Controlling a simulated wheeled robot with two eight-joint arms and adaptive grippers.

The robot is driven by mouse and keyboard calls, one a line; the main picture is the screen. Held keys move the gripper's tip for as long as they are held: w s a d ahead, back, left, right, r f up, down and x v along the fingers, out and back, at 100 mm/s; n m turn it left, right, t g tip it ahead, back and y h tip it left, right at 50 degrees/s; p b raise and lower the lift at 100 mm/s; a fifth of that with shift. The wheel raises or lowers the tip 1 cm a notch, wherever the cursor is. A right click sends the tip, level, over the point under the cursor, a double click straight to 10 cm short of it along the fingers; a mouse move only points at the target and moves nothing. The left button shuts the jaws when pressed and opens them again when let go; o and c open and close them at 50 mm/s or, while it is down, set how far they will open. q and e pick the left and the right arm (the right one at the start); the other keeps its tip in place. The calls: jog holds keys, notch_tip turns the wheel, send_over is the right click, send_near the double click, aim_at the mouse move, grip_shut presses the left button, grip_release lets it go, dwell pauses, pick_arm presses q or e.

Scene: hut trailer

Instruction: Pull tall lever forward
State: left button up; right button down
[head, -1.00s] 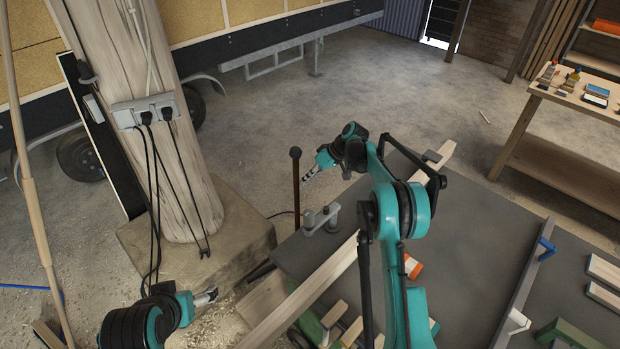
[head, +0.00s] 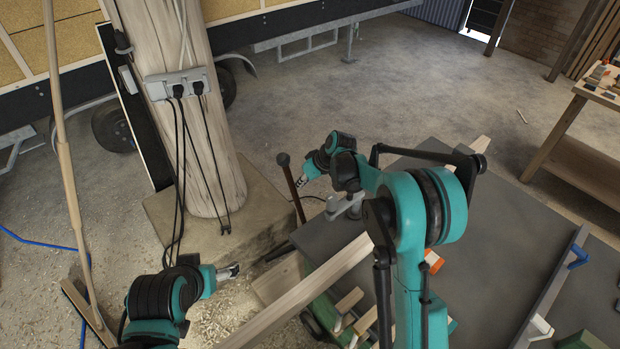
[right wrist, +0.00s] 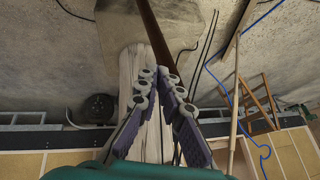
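The tall lever (head: 291,181) is a thin brown rod with a dark knob on top, at the left edge of the grey bench in the head view. It leans left at its top. In the right wrist view the lever (right wrist: 154,32) runs down from the top edge towards the gap between the fingertips. My right gripper (head: 299,183) is just right of the rod, below the knob; contact cannot be told. Its fingers (right wrist: 159,75) show a narrow gap with nothing clearly held. My left gripper (head: 236,270) is low at the left, away from the lever; its opening is unclear.
A grey bench (head: 500,240) fills the lower right, with a clamp (head: 345,206) near the lever. A wooden post (head: 190,130) with sockets and hanging cables stands at the left. A wooden workbench (head: 575,170) is at far right. Open floor lies behind.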

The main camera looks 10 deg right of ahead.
jog(key=shift+s+a+f, duration=0.1)
jog(key=shift+s+a, duration=0.25)
jog(key=shift+a, duration=0.15)
jog(key=v, duration=1.2)
jog(key=shift+w+d, duration=0.25)
jog(key=shift+d, duration=0.15)
jog(key=s+d+r+m+t+h+b, duration=0.1)
jog(key=s+d+m+t+h+b, duration=0.25)
jog(key=s, duration=1.15)
jog(key=s+d+f+m+b, duration=0.1)
jog(key=s+d+f+b, duration=0.1)
jog(key=s+f, duration=0.2)
jog(key=s+d+f+m+h+b, duration=0.1)
jog(key=s+d+f+m+b, duration=0.1)
jog(key=s, duration=0.9)
jog(key=shift+d+f+b, duration=0.35)
jog(key=shift+f+b, duration=0.1)
jog(key=shift+f, duration=0.45)
